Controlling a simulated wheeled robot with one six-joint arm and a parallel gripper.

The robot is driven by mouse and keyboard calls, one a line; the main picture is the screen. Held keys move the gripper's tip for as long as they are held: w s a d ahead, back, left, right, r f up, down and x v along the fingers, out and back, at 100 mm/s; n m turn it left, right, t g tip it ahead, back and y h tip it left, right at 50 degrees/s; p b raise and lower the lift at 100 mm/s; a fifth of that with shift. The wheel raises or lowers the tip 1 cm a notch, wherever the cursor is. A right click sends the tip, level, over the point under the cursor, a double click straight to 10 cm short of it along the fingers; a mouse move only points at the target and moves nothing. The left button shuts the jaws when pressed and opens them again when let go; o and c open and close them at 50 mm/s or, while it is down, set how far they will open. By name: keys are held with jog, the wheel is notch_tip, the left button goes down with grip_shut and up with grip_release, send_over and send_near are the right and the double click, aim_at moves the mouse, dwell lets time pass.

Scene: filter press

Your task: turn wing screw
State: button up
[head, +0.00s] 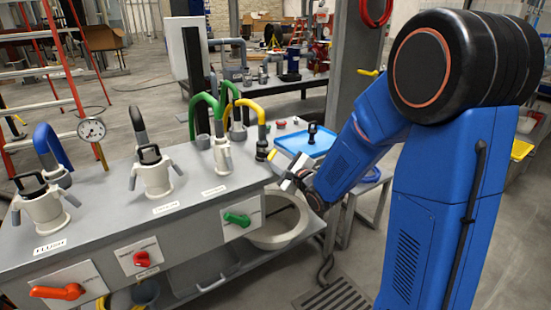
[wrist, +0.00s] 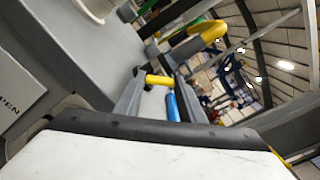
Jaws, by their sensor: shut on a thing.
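My gripper (head: 287,177) is at the right end of the grey bench, low beside the bench edge. In the wrist view its two grey fingers (wrist: 157,92) stand apart, with a short yellow bar (wrist: 157,80) spanning between them near the tips. The fingers are shut on this bar. A small yellow piece (head: 271,155) shows just above the gripper in the head view; I cannot tell for sure that it is the same bar or the wing screw. White filter housings (head: 157,175) (head: 43,205) with black top handles and side arms stand on the bench.
A third, smaller white fitting (head: 222,157) and a black-ended yellow hose (head: 258,112) stand near the gripper. Red (head: 142,259), orange (head: 58,292) and green (head: 237,219) valve handles line the bench front. A blue tray (head: 305,142) lies behind the gripper. A round basin (head: 280,232) is below.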

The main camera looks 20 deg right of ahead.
jog(key=m, duration=0.4)
jog(key=shift+s+f+m, duration=0.1)
jog(key=shift+f+m, duration=0.05)
jog(key=shift+m, duration=0.15)
dwell(0.5)
jog(key=o, duration=1)
jog(key=shift+o, duration=0.2)
